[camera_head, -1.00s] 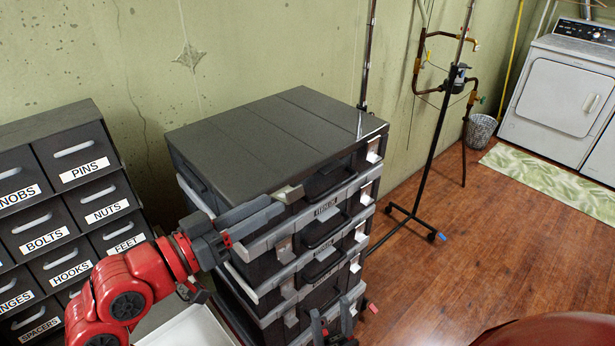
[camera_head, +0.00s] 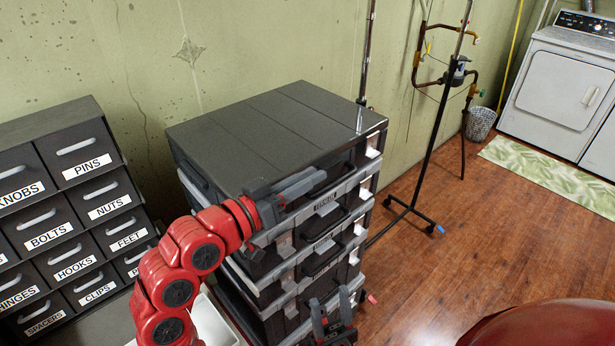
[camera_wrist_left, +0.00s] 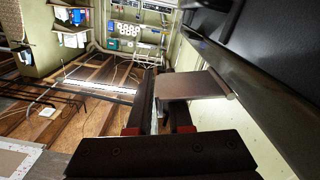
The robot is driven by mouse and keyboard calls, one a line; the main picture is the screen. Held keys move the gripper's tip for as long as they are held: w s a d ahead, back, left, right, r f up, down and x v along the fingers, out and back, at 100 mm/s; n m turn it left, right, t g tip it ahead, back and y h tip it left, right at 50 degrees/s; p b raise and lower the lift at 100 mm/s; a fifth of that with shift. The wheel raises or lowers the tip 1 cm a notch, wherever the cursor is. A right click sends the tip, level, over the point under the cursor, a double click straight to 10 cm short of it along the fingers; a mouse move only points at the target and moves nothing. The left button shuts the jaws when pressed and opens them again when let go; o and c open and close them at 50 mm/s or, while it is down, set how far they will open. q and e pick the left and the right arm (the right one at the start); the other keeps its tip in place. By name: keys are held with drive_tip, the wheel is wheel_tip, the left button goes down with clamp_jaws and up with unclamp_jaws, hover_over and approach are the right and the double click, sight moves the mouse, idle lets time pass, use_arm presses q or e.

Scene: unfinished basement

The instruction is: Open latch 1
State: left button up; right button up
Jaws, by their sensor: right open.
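A stack of dark cases (camera_head: 265,125) with silver latches stands in the middle of the head view. My left gripper (camera_head: 304,185) is at the front left of the top case, in front of its left latch, which it mostly hides there. In the left wrist view a silver latch plate (camera_wrist_left: 192,86) sticks out from the dark case side, flipped outward. My left gripper (camera_wrist_left: 162,105) has its fingers apart, with the plate overlapping the right finger; contact is unclear. My right gripper (camera_head: 332,318) is open and empty, low in front of the stack.
A drawer cabinet (camera_head: 75,205) with labelled drawers stands left of the stack. The top case's right latch (camera_head: 372,146) is free of both grippers. A metal stand (camera_head: 432,150) is behind, to the right. Wooden floor (camera_head: 460,260) is open on the right.

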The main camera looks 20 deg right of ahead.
use_arm(q)
clamp_jaws()
drive_tip(key=shift+w+a+r+n+p, duration=0.1)
drive_tip(key=shift+w+r+n+p, duration=0.25)
drive_tip(key=shift+n, duration=0.65)
drive_tip(key=shift+o, duration=1.9)
unclamp_jaws()
drive_tip(key=shift+s+a, duration=0.1)
